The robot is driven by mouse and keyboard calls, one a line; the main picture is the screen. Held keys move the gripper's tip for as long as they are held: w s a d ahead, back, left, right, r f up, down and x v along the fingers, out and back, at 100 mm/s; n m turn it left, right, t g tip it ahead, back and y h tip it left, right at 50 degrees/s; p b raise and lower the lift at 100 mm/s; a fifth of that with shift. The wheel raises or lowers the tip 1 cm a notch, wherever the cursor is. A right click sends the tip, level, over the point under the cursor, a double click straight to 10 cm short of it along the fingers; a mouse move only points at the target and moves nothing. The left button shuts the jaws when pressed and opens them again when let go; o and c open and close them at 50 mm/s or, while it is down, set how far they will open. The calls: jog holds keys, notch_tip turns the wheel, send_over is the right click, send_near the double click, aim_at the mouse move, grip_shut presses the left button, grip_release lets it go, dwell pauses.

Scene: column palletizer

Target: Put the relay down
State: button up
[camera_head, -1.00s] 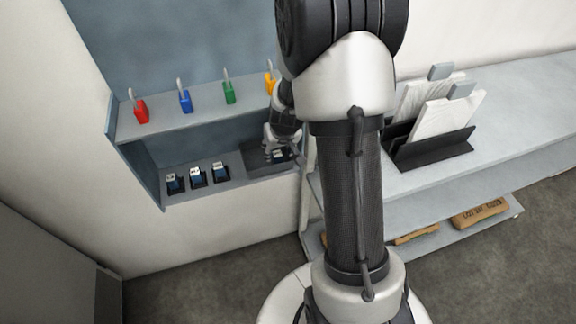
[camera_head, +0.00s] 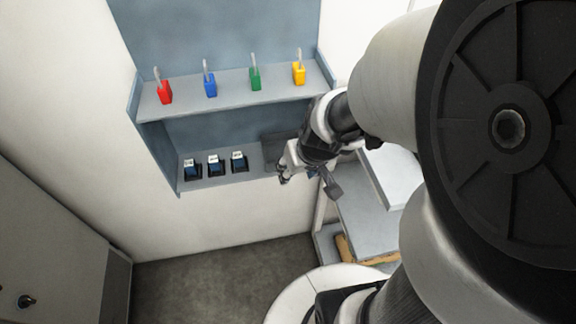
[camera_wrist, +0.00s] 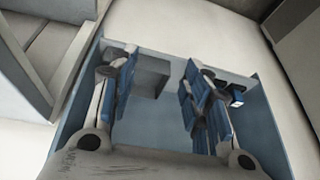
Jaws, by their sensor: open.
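Three blue relays with white labels, at left (camera_head: 192,167), middle (camera_head: 215,165) and right (camera_head: 238,161), stand in black holders on the lower shelf. A dark grey tray (camera_head: 277,146) is right of them, partly hidden by my arm; I cannot see a relay in it. My gripper (camera_head: 284,176) is at the front edge of the lower shelf, below the tray. In the wrist view my gripper (camera_wrist: 160,85) is open, its blue-padded fingers apart with nothing between. One small blue and white relay (camera_wrist: 237,96) shows beyond the right finger.
Red (camera_head: 165,93), blue (camera_head: 210,84), green (camera_head: 255,78) and yellow (camera_head: 299,73) padlocks stand on the upper shelf (camera_head: 235,94). A grey rack (camera_head: 365,215) is under my arm at right. Open floor (camera_head: 215,275) lies below the niche.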

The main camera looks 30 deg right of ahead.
jog(key=s+a+r+n, duration=0.2)
jog(key=s+a+r, duration=0.6)
jog(key=s+r, duration=0.4)
jog(key=shift+s+a+r, duration=0.2)
jog(key=shift+a, duration=0.2)
